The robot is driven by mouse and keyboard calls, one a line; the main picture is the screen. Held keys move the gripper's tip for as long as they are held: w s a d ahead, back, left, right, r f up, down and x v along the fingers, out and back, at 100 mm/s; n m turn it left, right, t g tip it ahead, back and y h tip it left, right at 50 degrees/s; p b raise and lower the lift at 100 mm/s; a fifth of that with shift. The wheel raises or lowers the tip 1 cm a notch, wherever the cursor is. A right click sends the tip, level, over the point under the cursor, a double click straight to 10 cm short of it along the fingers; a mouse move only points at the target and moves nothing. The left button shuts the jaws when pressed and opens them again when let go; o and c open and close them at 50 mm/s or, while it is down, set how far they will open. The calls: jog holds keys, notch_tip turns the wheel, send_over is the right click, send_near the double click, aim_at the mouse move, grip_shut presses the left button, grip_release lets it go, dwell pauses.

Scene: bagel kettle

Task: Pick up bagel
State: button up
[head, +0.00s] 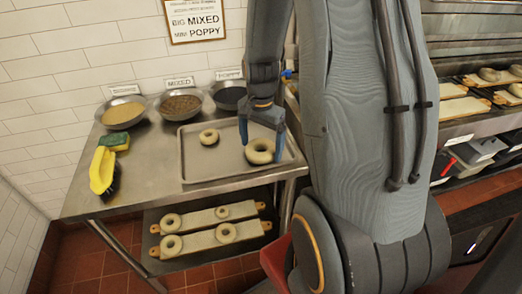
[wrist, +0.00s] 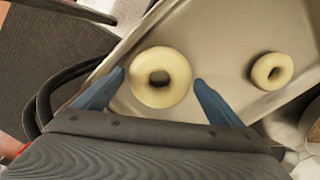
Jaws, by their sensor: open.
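A large pale bagel (head: 260,152) lies on the right part of a metal tray (head: 205,172) on the steel table. A smaller bagel (head: 209,136) lies on the same tray, further left in the head view. My gripper (head: 262,132) is just above the larger bagel, with its blue fingers pointing down. In the wrist view the gripper (wrist: 158,85) is open, with the larger bagel (wrist: 180,80) between its fingertips, nearer the right one. I cannot tell whether the fingers touch it. The smaller bagel (wrist: 259,72) is off to the right there.
Three bowls of toppings, one of them the mixed bowl (head: 181,105), stand along the wall. Bagel boards (head: 210,237) sit on the lower shelf. My arm blocks the right side.

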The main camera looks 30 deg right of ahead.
jog(key=c, duration=0.9)
jog(key=shift+o, duration=0.2)
jog(key=shift+r, duration=0.2)
notch_tip(320, 180, up, 10)
jog(key=b, duration=0.2)
jog(key=shift+f, duration=0.15)
